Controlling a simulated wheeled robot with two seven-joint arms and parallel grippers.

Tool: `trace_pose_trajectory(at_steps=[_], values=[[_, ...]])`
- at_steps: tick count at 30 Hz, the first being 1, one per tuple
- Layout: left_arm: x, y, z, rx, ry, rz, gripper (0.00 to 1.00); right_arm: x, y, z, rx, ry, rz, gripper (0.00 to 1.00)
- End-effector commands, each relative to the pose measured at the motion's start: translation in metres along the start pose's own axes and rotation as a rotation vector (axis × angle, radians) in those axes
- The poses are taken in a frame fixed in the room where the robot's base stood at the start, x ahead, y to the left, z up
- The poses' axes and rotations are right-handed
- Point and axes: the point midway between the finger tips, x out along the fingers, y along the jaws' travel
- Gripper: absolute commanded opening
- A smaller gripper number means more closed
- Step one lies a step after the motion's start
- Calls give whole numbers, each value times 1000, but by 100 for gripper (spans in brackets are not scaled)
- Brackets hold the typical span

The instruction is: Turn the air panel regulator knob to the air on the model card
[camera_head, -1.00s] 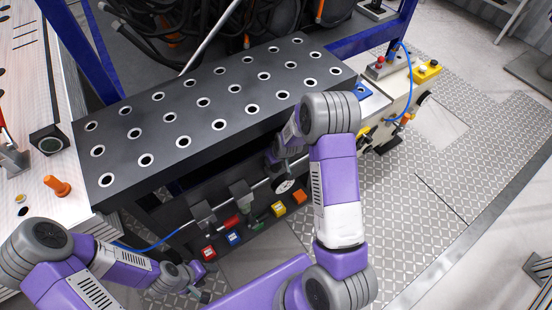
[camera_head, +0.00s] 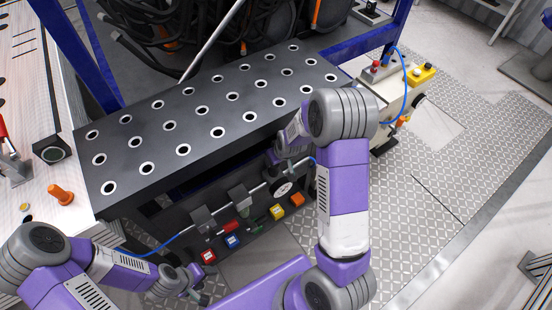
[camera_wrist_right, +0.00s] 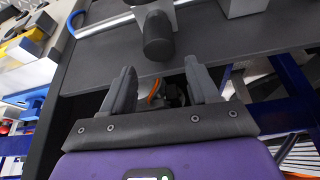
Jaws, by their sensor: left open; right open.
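In the right wrist view, a dark cylindrical knob (camera_wrist_right: 158,36) hangs from a light grey regulator body on the air panel (camera_wrist_right: 240,38). My right gripper (camera_wrist_right: 160,68) is open, with its fingertips just short of the knob and nothing held between them. In the head view the knob is hidden behind my right arm, beside a round white-faced gauge (camera_head: 283,188) under the black bench. My left gripper (camera_head: 196,286) is low at the left, away from the panel, open and empty. I cannot make out the model card.
The black perforated bench (camera_head: 200,105) overhangs the panel. Several coloured tags, including a red one (camera_head: 208,256), line the panel's lower front. A blue hose (camera_head: 160,246) runs to its left. A beige unit with buttons (camera_head: 398,85) stands at the right. The floor (camera_head: 440,170) to the right is clear.

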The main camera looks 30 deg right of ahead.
Motion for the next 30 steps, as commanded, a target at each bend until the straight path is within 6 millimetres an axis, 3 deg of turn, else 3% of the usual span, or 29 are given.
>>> trace_pose_trajectory(at_steps=[13, 17, 20, 24, 27, 30], values=[[0, 0, 0, 0, 0, 0, 55, 1, 0, 1, 0, -1, -1, 60], [0, 0, 0, 0, 0, 0, 55, 13, -15, 18, 13, -30, -25, 60], [0, 0, 0, 0, 0, 0, 55, 32, -45, 56, 48, -89, -74, 60], [0, 0, 0, 0, 0, 0, 55, 52, -103, 130, 127, -202, -167, 60], [0, 0, 0, 0, 0, 0, 55, 52, -140, 178, 190, -279, -227, 60], [0, 0, 0, 0, 0, 0, 55, 47, -168, 214, 243, -339, -273, 60]])
